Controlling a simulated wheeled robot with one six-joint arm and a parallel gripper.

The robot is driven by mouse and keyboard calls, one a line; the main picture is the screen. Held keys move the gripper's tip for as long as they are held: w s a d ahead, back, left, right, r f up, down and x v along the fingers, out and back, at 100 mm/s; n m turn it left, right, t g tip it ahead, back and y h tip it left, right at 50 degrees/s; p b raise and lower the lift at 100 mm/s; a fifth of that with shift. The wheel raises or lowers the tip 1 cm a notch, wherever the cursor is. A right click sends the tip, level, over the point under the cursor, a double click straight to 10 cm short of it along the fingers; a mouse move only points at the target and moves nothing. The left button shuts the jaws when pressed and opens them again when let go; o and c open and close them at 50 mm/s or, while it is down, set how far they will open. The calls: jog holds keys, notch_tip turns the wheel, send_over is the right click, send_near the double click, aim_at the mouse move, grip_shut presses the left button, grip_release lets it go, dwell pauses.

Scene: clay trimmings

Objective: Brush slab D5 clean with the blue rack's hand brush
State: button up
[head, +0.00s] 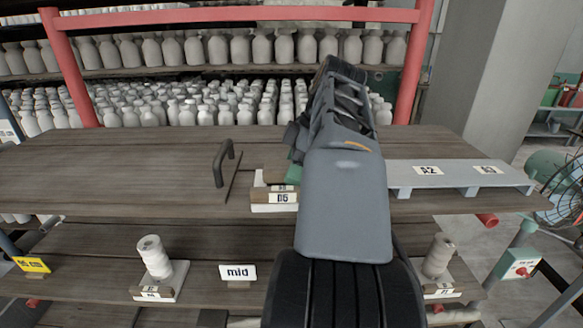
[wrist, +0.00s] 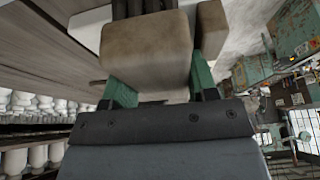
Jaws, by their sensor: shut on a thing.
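Slab D5 (head: 262,207) is a pale slab on the upper wooden board, with a brown block and a "D5" tag at its front. Another tag stands just behind it. My gripper (wrist: 162,80) has green fingers shut on a tan block (wrist: 147,48), which looks like the hand brush's body. Dark strips show at the block's far end; I cannot tell if they are bristles. Pale surfaces show behind the block.
A dark upright handle (head: 223,162) stands left of the slab. A grey raised plate (head: 455,176) tagged A2 and A3 lies right. Shelves of bottles stand behind. The upper board's left is mostly clear.

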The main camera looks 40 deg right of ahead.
aim_at(267, 165)
jog(key=shift+w+a, duration=2.05)
jog(key=shift+a, duration=0.1)
jog(key=shift+r, duration=0.2)
notch_tip(267, 165, up, 6)
jog(key=p, duration=0.5)
jog(key=shift+f, duration=0.15)
jog(key=shift+r+p, duration=1.35)
jog(key=shift+r, duration=0.2)
jog(key=shift+s+d+f, duration=0.1)
